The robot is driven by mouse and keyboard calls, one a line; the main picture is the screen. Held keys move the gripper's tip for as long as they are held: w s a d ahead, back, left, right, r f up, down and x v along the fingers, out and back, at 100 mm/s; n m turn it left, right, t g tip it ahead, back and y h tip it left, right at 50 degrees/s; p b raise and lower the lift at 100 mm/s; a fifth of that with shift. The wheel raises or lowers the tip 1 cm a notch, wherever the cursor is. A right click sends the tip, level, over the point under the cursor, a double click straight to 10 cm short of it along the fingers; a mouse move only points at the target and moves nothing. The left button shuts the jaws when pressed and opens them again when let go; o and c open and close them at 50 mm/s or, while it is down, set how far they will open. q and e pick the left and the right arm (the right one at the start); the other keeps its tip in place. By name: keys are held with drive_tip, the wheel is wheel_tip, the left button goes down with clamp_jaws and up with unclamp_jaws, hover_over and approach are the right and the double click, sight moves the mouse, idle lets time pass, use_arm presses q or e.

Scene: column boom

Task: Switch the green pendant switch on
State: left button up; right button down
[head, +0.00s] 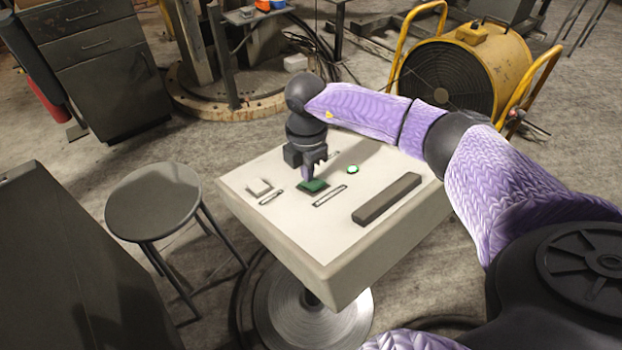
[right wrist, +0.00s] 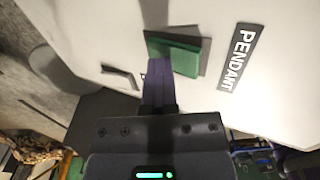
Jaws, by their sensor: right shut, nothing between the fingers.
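The green pendant switch (head: 313,187) is a green rocker on a dark plate, set in the pale top of a pedestal panel (head: 290,225). In the right wrist view the green switch (right wrist: 180,57) sits beside a dark label (right wrist: 240,58) reading PENDANT. My right gripper (head: 308,174) points down at the switch, fingers shut and empty. In the right wrist view the shut fingertips (right wrist: 160,66) overlap the rocker's near left edge; I cannot tell whether they touch it. Which way the rocker is tipped is unclear. My left gripper is out of view.
The panel also bears a pale switch (head: 259,187), a small round green lamp (head: 352,169) and a dark grey bar (head: 387,198). A round stool (head: 153,200) stands at left. A yellow fan (head: 465,75) and dark drawers (head: 90,60) stand behind.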

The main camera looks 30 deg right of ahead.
wheel_tip(320, 180, up, 7)
drive_tip(key=p, duration=0.6)
drive_tip(key=shift+f, duration=0.1)
